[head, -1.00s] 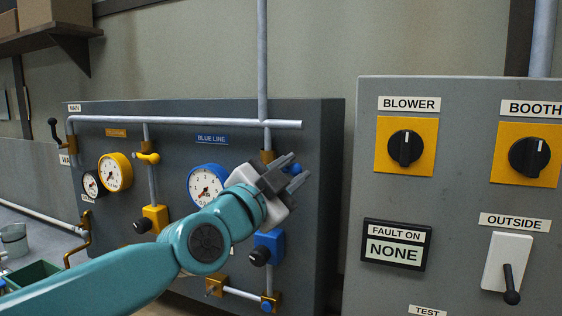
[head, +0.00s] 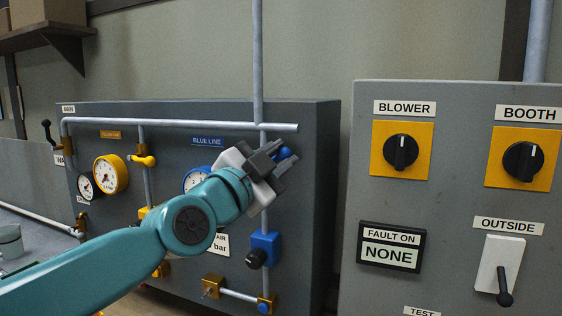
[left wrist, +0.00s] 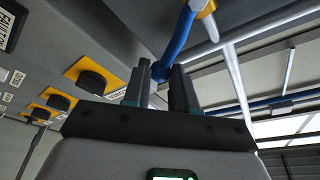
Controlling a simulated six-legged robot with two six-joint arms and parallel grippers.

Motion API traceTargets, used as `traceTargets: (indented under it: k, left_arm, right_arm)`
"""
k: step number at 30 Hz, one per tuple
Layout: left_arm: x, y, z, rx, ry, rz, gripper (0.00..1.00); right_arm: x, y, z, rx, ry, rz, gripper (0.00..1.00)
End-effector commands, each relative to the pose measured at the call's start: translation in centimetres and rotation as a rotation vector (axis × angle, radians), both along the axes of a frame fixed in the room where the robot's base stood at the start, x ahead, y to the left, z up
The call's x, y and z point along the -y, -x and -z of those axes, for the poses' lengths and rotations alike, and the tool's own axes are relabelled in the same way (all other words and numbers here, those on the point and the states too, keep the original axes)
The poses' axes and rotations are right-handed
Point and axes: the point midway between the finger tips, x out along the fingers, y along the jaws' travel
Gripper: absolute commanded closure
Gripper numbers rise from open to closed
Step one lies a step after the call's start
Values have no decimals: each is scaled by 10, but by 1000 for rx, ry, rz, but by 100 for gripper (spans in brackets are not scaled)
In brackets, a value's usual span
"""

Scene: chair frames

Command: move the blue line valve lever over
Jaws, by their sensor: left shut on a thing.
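The blue line valve lever (head: 283,153) shows in the head view as a bit of blue at my left gripper's fingers, under the right end of the grey pipe. Most of it and its valve are hidden behind the gripper. My left gripper (head: 279,157) is shut on the lever. In the left wrist view the blue lever (left wrist: 179,34) runs from a brass fitting at the top down to a rounded end between the fingertips (left wrist: 160,73). My right gripper is not in view.
The BLUE LINE label (head: 208,141) and partly covered blue gauge (head: 195,179) are left of the gripper. A blue regulator (head: 265,246) sits below it. The yellow line valve (head: 143,161) is further left. A grey switch cabinet (head: 450,200) stands close on the right.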

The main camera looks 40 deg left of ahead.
Motion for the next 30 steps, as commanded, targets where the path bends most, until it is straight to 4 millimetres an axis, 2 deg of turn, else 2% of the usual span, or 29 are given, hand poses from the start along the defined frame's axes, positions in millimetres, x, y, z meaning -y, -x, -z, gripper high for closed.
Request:
traceTargets:
  k: [7, 17, 26, 30]
  left_arm:
    - [-3, 0, -2, 3, -2, 0, 91]
    - [-15, 4, -15, 2, -2, -1, 91]
    - [-15, 4, -16, 0, -1, 0, 91]
    - [-19, 4, -16, 4, -1, -1, 91]
  right_arm:
    - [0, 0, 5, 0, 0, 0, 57]
    - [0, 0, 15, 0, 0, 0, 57]
    - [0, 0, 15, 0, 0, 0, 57]
    - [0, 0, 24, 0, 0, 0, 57]
